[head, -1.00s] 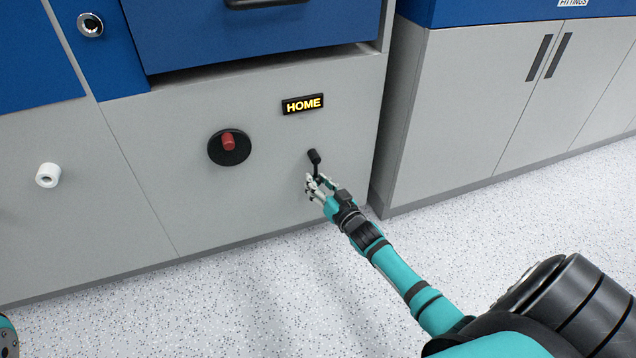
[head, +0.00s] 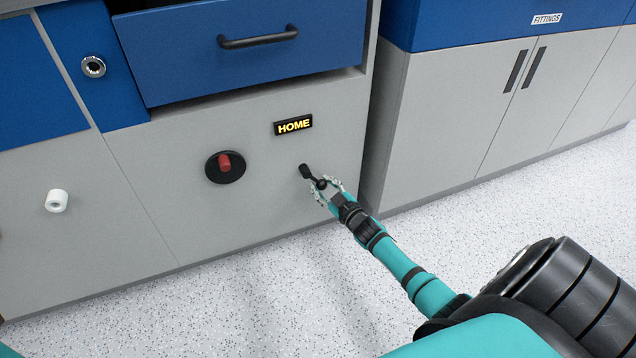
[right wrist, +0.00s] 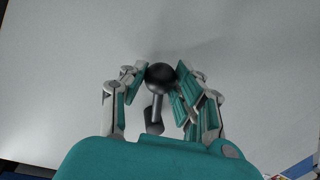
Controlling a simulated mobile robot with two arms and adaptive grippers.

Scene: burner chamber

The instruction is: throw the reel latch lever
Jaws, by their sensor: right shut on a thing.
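The reel latch lever (head: 312,177) is a short black arm with a ball knob, on the grey panel below a lit HOME sign. In the head view it slants down and to the right from its pivot. My right gripper (head: 325,187) is at its lower end, shut on the knob. In the right wrist view the black ball knob (right wrist: 160,77) sits between the fingers of the right gripper (right wrist: 158,84), with the stem running down behind it. My left gripper is not in view.
The HOME sign (head: 294,125) is lit yellow. A red knob on a black disc (head: 225,167) is to its left, and a white knob (head: 56,201) further left. A blue drawer (head: 240,52) stands above. A grey cabinet (head: 460,120) is at right. The speckled floor is clear.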

